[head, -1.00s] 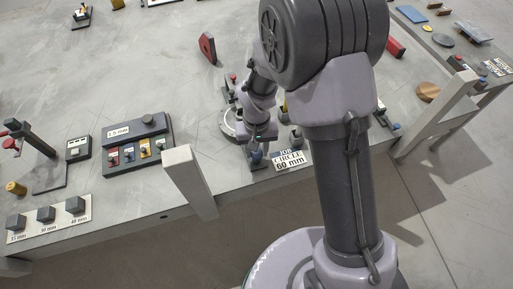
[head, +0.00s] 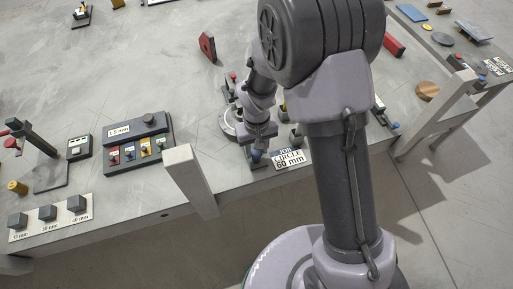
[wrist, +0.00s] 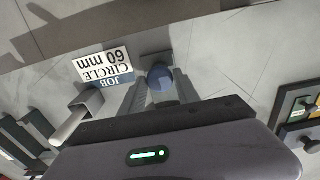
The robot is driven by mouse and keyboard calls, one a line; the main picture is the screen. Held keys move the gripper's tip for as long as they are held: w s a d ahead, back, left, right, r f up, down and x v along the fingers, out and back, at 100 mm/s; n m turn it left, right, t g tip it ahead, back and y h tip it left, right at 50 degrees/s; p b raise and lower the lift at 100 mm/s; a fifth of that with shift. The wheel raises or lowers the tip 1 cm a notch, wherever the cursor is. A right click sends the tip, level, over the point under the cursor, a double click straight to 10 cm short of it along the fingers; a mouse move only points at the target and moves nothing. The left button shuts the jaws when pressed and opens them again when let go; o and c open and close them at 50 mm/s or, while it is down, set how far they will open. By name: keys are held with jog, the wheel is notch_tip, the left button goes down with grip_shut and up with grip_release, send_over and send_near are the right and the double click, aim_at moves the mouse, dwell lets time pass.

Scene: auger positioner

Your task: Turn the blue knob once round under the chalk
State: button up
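The blue knob (wrist: 160,76) stands near the table's front edge in the wrist view; in the head view the blue knob (head: 256,155) shows just below my gripper (head: 257,143). My gripper's two fingers (wrist: 161,86) point at the knob from either side, with the knob in line between the tips. I cannot see firm contact; the fingers look apart. A round pale disc (head: 228,121) lies partly behind my wrist. I cannot make out the chalk for certain; my arm hides much of this station.
The sign "JOB CIRCLE 60 mm" (wrist: 104,66) lies beside the knob, also in the head view (head: 288,158). A grey block with a pale handle (wrist: 86,105) stands near the left finger. A dark tray with coloured parts (head: 140,150) is to the left in the head view.

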aim_at(256, 151)
jog(key=o, duration=0.3)
notch_tip(256, 151, up, 17)
jog(key=p, duration=0.6)
jog(key=shift+r, duration=0.2)
